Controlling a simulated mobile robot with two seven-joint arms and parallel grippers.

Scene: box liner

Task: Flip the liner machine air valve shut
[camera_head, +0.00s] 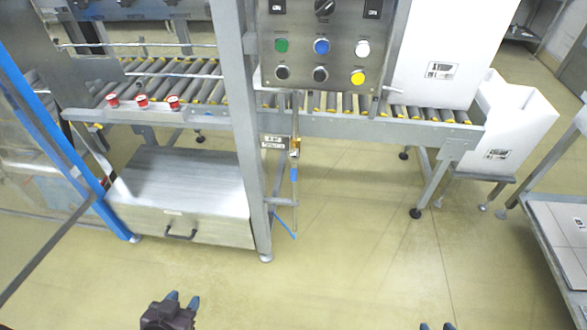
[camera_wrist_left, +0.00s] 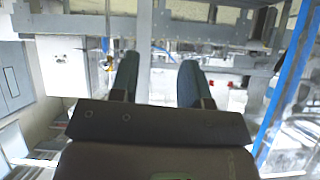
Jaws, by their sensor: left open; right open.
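The air valve (camera_head: 295,153) is a small brass-coloured fitting on the liner machine's frame, beside a label plate below the conveyor. A blue hose piece (camera_head: 294,174) hangs under it. The valve is too small for me to tell its handle position. My left gripper (camera_head: 183,299) is open and empty at the bottom of the head view, well in front of and left of the valve. Its two open fingers also show in the left wrist view (camera_wrist_left: 158,78), with nothing between them. My right gripper (camera_head: 436,327) is open at the bottom edge, mostly out of view.
A control panel (camera_head: 321,50) with several coloured buttons hangs above the valve. A steel post (camera_head: 243,130) and a metal drawer box (camera_head: 182,195) stand left of it. A roller conveyor (camera_head: 190,85) runs behind. White boxes (camera_head: 510,125) stand at right. The floor in front is clear.

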